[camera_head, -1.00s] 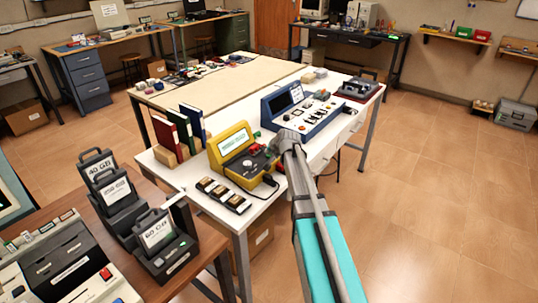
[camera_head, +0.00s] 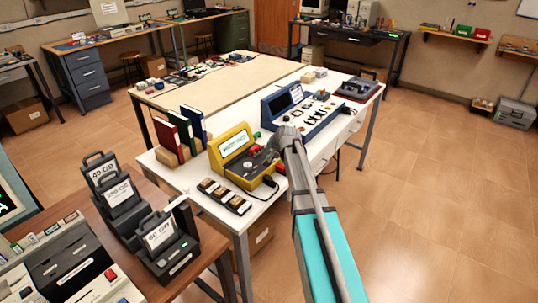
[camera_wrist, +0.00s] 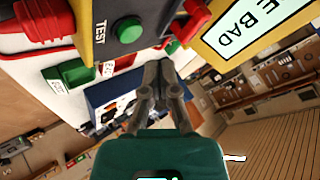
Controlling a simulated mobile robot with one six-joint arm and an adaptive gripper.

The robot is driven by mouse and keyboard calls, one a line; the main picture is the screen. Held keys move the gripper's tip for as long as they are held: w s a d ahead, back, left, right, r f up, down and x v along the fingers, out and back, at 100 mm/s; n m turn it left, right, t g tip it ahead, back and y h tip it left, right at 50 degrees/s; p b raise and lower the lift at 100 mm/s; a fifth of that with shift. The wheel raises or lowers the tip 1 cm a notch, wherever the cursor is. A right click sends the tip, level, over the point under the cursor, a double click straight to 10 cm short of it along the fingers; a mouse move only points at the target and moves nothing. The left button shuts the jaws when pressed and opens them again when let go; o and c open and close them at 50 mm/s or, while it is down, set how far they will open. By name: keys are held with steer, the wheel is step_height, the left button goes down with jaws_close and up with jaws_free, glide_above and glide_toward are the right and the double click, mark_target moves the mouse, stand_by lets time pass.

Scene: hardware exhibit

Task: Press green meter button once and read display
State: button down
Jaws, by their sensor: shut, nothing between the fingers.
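The yellow meter (camera_head: 231,137) stands on the white bench, with its lit display (camera_head: 236,143) facing me in the head view. The lit display (camera_wrist: 258,25) is partly cut off there; the visible end reads "E BAD". My gripper (camera_wrist: 160,66) is shut and empty, just off the panel below the button in the picture, apart from it. In the head view my wrist hides the gripper's tips and part of the meter's right side.
A blue instrument (camera_head: 290,98) stands behind the meter. Several small dark blocks (camera_head: 224,195) lie before it, and upright binders (camera_head: 181,132) stand to its left. In the wrist view a red clip (camera_wrist: 45,18) and a green clip (camera_wrist: 68,74) are near the panel. Open floor lies right.

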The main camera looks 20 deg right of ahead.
steer(key=shift+r+p, duration=1.4)
steer(key=shift+r, duration=0.3)
steer(key=s+a+f+n+g+p, duration=0.1)
steer(key=s+a+n+g, duration=0.1)
steer(key=s, duration=0.9)
steer(key=s+a+f+n+g+h, duration=0.1)
steer(key=s+a+g, duration=0.3)
steer(key=s, duration=0.7)
steer(key=s+a+f+n+g+h+p, duration=0.1)
steer(key=s+a+n+g, duration=0.2)
steer(key=s, duration=0.7)
steer(key=shift+s+a+n+p, duration=0.3)
steer(key=shift+s+a, duration=0.1)
steer(key=shift+a, duration=0.35)
